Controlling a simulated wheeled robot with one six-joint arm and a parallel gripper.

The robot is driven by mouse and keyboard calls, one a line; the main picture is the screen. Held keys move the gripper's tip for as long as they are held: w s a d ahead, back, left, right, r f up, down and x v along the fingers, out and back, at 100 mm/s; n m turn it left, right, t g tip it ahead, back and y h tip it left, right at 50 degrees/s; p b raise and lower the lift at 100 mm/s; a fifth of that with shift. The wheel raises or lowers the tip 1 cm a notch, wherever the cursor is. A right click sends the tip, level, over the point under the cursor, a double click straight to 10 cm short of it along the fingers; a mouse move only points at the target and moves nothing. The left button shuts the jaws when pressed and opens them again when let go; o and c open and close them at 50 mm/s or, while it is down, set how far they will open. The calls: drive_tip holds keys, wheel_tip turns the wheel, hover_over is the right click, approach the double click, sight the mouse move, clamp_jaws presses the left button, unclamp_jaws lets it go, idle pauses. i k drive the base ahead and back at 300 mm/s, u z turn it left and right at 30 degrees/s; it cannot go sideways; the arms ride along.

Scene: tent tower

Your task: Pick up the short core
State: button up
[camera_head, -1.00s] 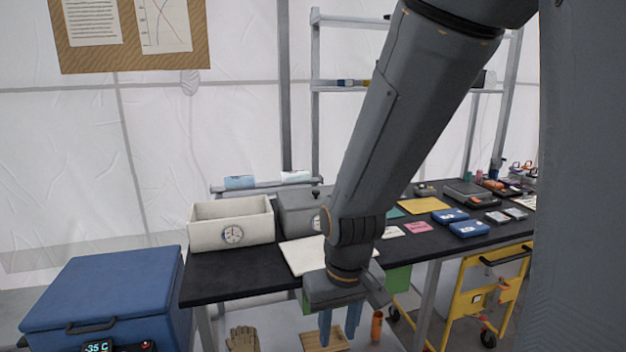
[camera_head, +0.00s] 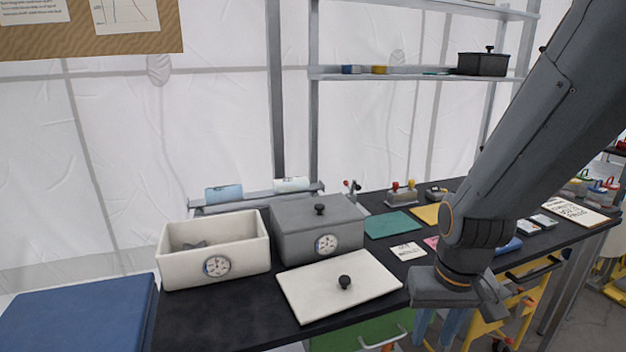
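Two pale blue-white pieces lie on a grey rack behind the boxes: a left one (camera_head: 223,193) and a right one (camera_head: 292,184). They may be cores, but I cannot tell which is the short one. Their lower sides are partly hidden by the rack. My gripper (camera_head: 445,338) hangs at the front edge of the black bench, to the right of the white lid. Its two blue fingers point down, apart, with nothing seen between them. It is well to the right of and nearer than both pieces.
An open white box (camera_head: 168,262) with a dial holds something grey. Beside it stands a closed grey box (camera_head: 290,235). A white lid with a black knob (camera_head: 315,290) lies in front. A blue cooler (camera_head: 75,320) is at lower left. A shelf (camera_head: 420,75) stands behind.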

sight(291, 185)
drive_tip(key=u, duration=0.35)
drive_tip(key=i, duration=0.9)
drive_tip(key=u, duration=0.4)
